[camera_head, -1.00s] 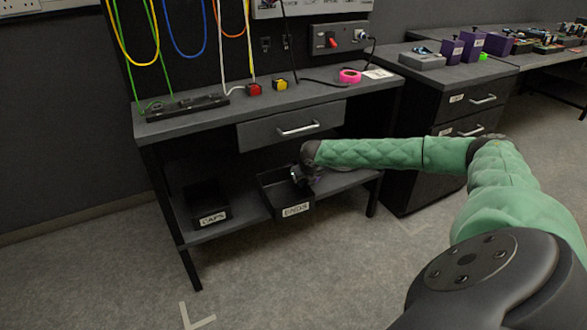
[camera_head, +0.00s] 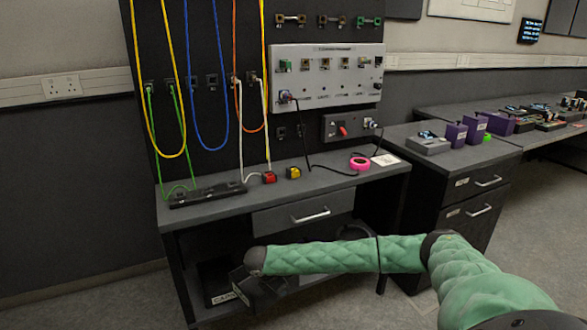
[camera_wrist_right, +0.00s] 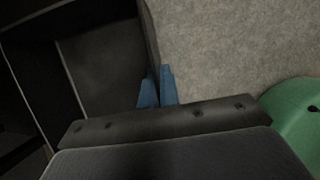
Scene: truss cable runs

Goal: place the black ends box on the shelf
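The black ends box (camera_head: 262,290) shows in the head view as a dark, tilted shape at the lower shelf, below the end of my right arm. Its label is not readable, and my arm hides much of it. In the right wrist view the box (camera_wrist_right: 100,60) lies left of the fingers, with its side wall running down to them. My right gripper (camera_wrist_right: 158,88) has its two blue fingertips close together on that wall. The shelf (camera_head: 290,284) under the bench is largely covered by my forearm. My left gripper is not in view.
The black caps box (camera_head: 213,277) stands on the shelf at the left, close to the ends box. The bench drawer (camera_head: 305,213) is shut above my arm. A drawer cabinet (camera_head: 470,200) stands to the right. Grey floor (camera_wrist_right: 230,50) is open beside the box.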

